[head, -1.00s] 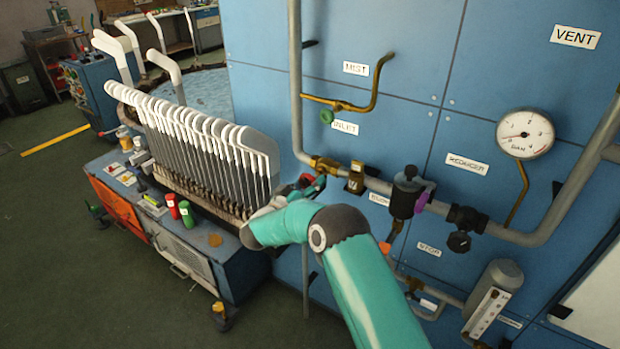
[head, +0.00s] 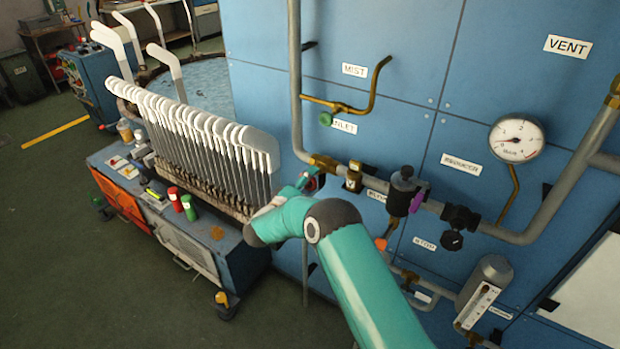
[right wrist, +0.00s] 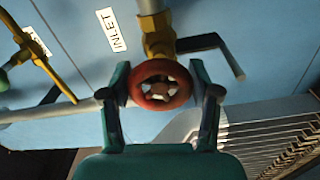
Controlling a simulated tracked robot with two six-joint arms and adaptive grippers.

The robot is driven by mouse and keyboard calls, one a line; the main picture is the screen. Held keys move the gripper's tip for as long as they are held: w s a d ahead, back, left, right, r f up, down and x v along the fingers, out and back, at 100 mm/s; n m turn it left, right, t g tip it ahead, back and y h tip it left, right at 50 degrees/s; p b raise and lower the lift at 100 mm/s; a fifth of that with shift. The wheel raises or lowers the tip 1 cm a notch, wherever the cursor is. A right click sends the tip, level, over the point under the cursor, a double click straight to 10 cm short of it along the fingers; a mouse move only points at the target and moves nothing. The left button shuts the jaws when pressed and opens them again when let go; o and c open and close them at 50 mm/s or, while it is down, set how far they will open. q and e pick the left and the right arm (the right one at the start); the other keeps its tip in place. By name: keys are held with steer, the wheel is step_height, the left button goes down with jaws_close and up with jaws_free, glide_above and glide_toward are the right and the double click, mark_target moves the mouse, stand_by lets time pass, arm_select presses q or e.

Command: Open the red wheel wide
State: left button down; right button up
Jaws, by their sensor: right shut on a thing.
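The red wheel (right wrist: 160,85) sits on a brass valve (right wrist: 158,44) below the INLET label in the right wrist view. My right gripper (right wrist: 162,92) has one teal and dark finger on each side of the wheel and is shut on its rim. In the head view the red wheel (head: 313,182) shows only in part, beside the brass fitting on the pipe. My right arm and wrist hide the rest of it and most of the right gripper (head: 310,183). My left gripper is not in view.
A grey pipe (head: 296,80) runs down the blue panel, then right past a black regulator (head: 403,190) to a gauge (head: 517,139). A rack of white sock boards (head: 205,135) stands close left of the wheel.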

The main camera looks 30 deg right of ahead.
steer(key=n, duration=0.3)
steer(key=n+p, duration=0.1)
steer(key=shift+s+a+f+n, duration=0.1)
steer(key=shift+f+n, duration=0.2)
stand_by(0.4)
steer(key=o, duration=1)
steer(key=shift+o, duration=0.8)
steer(key=shift+r, duration=0.2)
steer(key=v, duration=1.2)
steer(key=shift+f, duration=0.1)
